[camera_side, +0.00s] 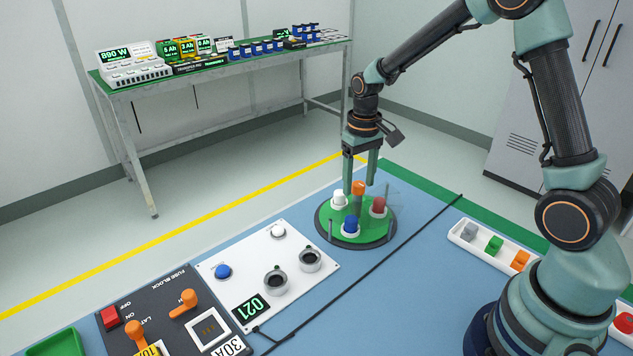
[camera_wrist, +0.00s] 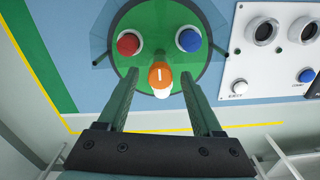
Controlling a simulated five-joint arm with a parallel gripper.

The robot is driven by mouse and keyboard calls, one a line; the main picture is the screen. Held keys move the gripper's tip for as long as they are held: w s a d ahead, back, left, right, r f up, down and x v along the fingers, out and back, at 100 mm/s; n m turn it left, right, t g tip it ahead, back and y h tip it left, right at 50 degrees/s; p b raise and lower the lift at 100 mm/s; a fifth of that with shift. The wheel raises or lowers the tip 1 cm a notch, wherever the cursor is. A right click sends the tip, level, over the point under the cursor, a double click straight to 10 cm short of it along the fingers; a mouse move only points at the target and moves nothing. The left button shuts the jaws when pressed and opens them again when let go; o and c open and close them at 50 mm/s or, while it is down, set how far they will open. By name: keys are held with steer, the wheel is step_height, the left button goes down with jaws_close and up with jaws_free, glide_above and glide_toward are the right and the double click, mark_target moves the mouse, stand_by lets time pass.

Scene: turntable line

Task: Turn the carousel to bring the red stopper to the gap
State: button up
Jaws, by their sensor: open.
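The carousel (camera_side: 325,236) is a round green disc with a dark rim; it also shows in the wrist view (camera_wrist: 160,20). The red stopper (camera_side: 378,206) sits on its right side, and at left in the wrist view (camera_wrist: 128,44). A blue stopper (camera_side: 350,226) is at the front and a white one (camera_side: 339,199) at the left. An orange knob (camera_side: 358,188) stands upright mid-disc, with a white mark on top. My gripper (camera_side: 359,185) is open, its fingers on either side of the knob, apart from it in the wrist view (camera_wrist: 161,96). I cannot tell exactly where the gap is.
Clear guard panels (camera_wrist: 102,44) and thin posts stand around the disc. A dark cable (camera_side: 370,274) crosses the blue table. A white tray (camera_side: 483,253) of coloured blocks is at right.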

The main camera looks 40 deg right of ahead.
jaws_close()
stand_by(1.5)
